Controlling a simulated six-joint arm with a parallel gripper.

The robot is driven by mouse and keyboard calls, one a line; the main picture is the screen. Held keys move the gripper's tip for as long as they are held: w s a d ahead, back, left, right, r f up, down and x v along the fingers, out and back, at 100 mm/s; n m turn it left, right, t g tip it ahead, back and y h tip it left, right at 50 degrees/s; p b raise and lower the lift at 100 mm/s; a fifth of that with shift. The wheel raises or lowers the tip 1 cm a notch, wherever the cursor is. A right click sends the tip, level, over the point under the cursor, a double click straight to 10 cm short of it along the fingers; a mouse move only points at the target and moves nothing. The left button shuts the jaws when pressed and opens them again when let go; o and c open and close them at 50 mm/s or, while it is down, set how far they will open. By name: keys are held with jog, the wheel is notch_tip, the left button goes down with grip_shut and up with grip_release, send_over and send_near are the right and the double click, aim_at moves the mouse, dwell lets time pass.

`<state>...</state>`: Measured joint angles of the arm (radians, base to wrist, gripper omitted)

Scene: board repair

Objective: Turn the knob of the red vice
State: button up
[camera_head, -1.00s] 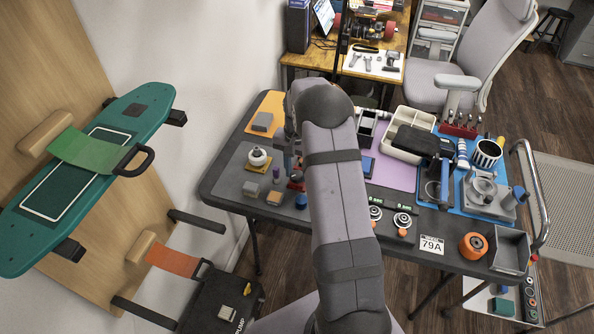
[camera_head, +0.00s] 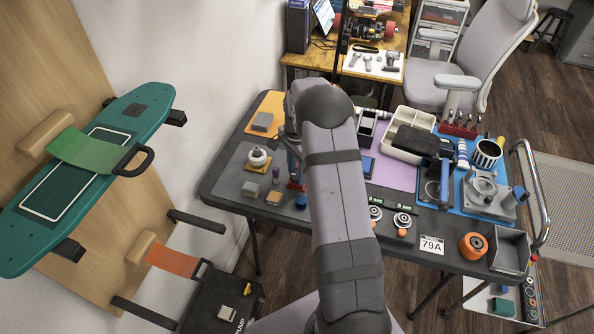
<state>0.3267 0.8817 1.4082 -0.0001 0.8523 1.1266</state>
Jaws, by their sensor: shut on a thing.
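The red vice (camera_head: 296,186) shows only as a small red patch on the grey mat, just left of my arm. The rest of it is hidden by the arm and gripper. My gripper (camera_head: 294,168) points down over the vice, partly hidden behind my forearm, and is shut on the vice's knob. The knob itself and the fingertips are too small and covered to make out clearly.
An orange mat (camera_head: 268,104) lies behind. Reels, a tray (camera_head: 405,114) and tools crowd the table's right side.

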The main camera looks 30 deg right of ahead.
jog(key=shift+r, duration=0.1)
jog(key=o, duration=1.1)
jog(key=shift+c, duration=0.2)
jog(key=shift+r+b, duration=0.85)
jog(key=shift+r, duration=2.8)
